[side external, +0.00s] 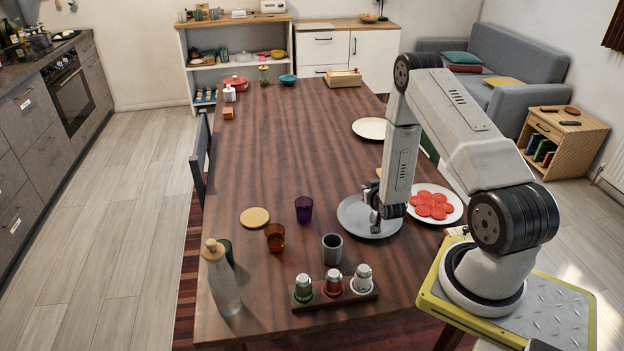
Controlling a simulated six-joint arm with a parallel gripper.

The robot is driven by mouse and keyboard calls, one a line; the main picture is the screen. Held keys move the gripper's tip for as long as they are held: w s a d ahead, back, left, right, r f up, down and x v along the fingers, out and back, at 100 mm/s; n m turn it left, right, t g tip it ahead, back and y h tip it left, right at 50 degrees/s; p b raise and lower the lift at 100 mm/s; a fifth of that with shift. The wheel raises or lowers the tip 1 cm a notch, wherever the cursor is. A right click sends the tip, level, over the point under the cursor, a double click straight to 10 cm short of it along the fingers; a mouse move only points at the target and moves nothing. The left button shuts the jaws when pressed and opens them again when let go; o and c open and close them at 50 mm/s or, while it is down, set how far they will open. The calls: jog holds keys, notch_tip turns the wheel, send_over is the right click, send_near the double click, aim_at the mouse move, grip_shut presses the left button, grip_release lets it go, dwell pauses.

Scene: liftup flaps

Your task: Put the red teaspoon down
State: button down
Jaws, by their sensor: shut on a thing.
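My gripper (376,222) points down over the grey-blue plate (352,222) on the right side of the wooden table, close to its surface. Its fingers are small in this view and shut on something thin. I take that to be the red teaspoon, but I cannot make out its colour or shape here, and my gripper and arm hide that spot. I cannot tell whether it touches the plate.
Close by are a white plate with red slices (433,205), a grey cup (332,249), a purple glass (304,209) and an amber glass (275,237). A shaker rack (335,298) and bottle (222,280) stand at the front. The table's middle (290,150) is clear.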

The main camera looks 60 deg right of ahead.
jog(key=shift+f, duration=0.15)
jog(key=c, duration=0.7)
grip_release()
jog(key=shift+o, duration=0.2)
jog(key=shift+s+a+r, duration=0.15)
jog(key=shift+r, duration=0.05)
jog(key=v, duration=1.1)
jog(key=shift+s+a+r, duration=0.15)
jog(key=shift+a+r, duration=0.05)
